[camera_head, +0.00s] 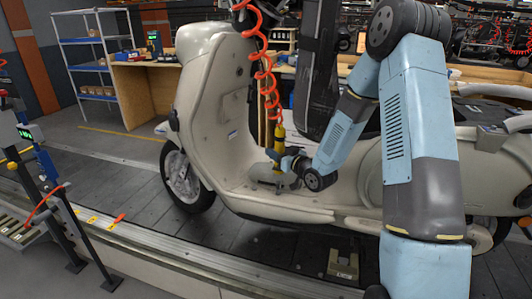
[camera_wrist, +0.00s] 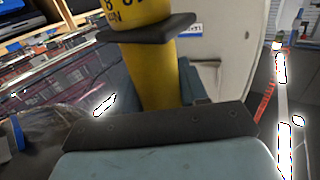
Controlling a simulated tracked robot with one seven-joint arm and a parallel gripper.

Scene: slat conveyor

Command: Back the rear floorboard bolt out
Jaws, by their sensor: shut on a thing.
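My gripper (camera_head: 279,159) is shut on a yellow driver (camera_head: 280,136) that hangs upright from a coiled orange hose. In the wrist view the yellow driver (camera_wrist: 148,72) stands between the dark jaws of my gripper (camera_wrist: 155,80). The cream scooter (camera_head: 207,95) stands upright, its front wheel to the left. The driver is over the scooter's floorboard (camera_head: 258,190), behind the leg shield. The driver's lower end is hidden by my gripper, so I cannot tell whether it touches anything. I cannot make out the rear floorboard bolt.
The scooter stands on a dark slat conveyor (camera_head: 135,192) with a pale edge rail. A bin shelf (camera_head: 95,55) and a wooden workbench (camera_head: 150,90) stand behind at left. A post stand with a display (camera_head: 24,133) is at far left. The orange hose (camera_head: 266,70) hangs above the floorboard.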

